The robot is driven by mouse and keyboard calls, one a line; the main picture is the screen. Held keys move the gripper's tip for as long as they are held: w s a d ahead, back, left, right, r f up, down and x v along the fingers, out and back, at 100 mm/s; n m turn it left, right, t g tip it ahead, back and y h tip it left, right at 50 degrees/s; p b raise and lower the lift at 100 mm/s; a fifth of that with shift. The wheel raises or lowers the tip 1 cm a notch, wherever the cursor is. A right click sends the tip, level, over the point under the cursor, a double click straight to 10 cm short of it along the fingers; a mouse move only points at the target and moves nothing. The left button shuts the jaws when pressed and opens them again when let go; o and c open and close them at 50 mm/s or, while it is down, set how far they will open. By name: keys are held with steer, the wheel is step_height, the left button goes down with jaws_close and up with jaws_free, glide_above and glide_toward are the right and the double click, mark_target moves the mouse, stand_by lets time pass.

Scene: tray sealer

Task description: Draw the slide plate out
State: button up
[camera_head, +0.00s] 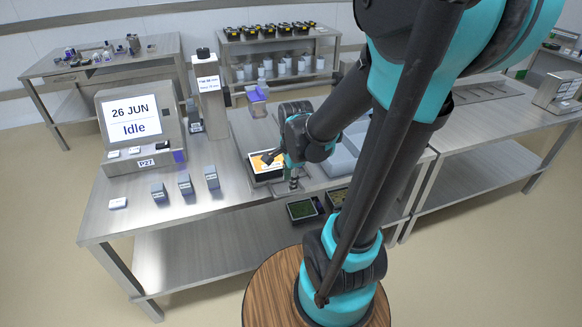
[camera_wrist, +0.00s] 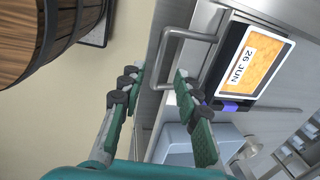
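The slide plate's grey U-shaped bar handle (camera_wrist: 166,50) shows at top centre in the wrist view. It sticks out from the metal front of the machine. My gripper (camera_wrist: 160,75) is open, with a gap between its two green-and-black fingers. The handle's outer bar appears between the fingertips in the picture; I cannot tell whether they touch it. A black tray (camera_wrist: 252,62) with an orange top labelled 26 JUN sits just behind the handle. In the head view the tray (camera_head: 262,172) is on the bench beside my gripper (camera_head: 293,183), whose fingers point down. My arm hides part of the machine.
A screen (camera_head: 133,118) reading "26 JUN Idle" stands on the left of the bench, with small grey boxes (camera_head: 185,183) in front. Grey bins (camera_head: 345,160) lie right of the tray. More trays (camera_head: 302,209) are on the lower shelf. Floor in front is clear.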

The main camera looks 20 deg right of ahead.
steer(key=shift+s+r, duration=0.2)
steer(key=shift+r, duration=0.75)
steer(key=shift+s+r, duration=0.2)
steer(key=shift+r, duration=0.8)
steer(key=shift+s+r, duration=0.2)
steer(key=shift+r, duration=0.75)
